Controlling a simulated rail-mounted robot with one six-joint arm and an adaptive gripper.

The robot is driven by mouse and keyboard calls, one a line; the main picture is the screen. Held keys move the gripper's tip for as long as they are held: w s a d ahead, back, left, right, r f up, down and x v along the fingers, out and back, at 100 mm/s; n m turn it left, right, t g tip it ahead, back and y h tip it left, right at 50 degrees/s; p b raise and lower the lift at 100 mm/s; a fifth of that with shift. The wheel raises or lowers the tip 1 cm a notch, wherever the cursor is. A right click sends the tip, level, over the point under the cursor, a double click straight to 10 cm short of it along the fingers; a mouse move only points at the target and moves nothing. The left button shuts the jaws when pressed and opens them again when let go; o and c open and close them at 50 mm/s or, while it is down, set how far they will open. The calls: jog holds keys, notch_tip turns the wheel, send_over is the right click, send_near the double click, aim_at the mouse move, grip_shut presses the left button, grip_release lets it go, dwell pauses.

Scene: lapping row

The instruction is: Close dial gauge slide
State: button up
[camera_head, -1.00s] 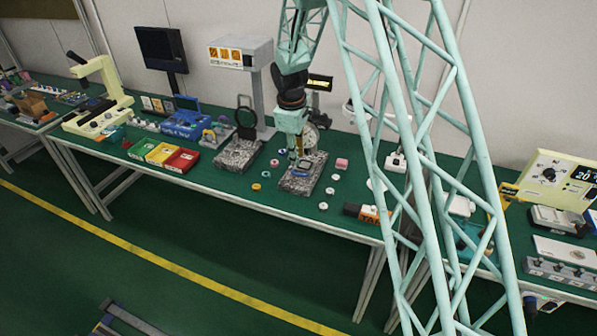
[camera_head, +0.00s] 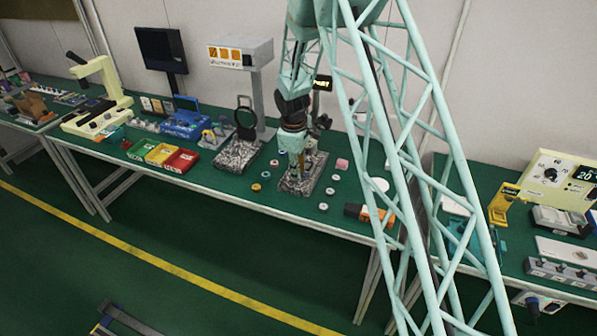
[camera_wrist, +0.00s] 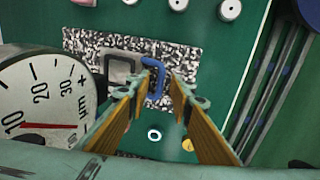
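The dial gauge (camera_wrist: 40,105) shows its large white face at the left of the wrist view. Its speckled stone base (camera_wrist: 188,48) lies beyond; the base also shows on the bench in the head view (camera_head: 320,166). On the base is a grey square frame (camera_wrist: 112,66) with a blue handle (camera_wrist: 157,66) beside it, apparently the slide. My gripper (camera_wrist: 161,84) is open, its two orange-padded fingers pointing at the base, with the handle in the gap between the tips. I cannot tell whether they touch it. In the head view my gripper (camera_head: 298,172) is over the base, hiding the slide.
Small round pieces (camera_head: 330,191) lie right of the base, with a pink block (camera_head: 342,164) behind them. Another speckled-base stand (camera_head: 238,155) with a black ring is close on the left. An orange and black object (camera_head: 372,214) lies at the front right.

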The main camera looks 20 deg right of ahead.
jog(key=shift+c, duration=0.2)
grip_shut()
jog(key=shift+w+d+p, duration=0.3)
jog(key=shift+w+d, duration=0.15)
jog(key=shift+w, duration=0.05)
jog(key=shift+o, duration=0.2)
grip_release()
jog(key=shift+f, duration=0.15)
jog(key=shift+r, duration=0.25)
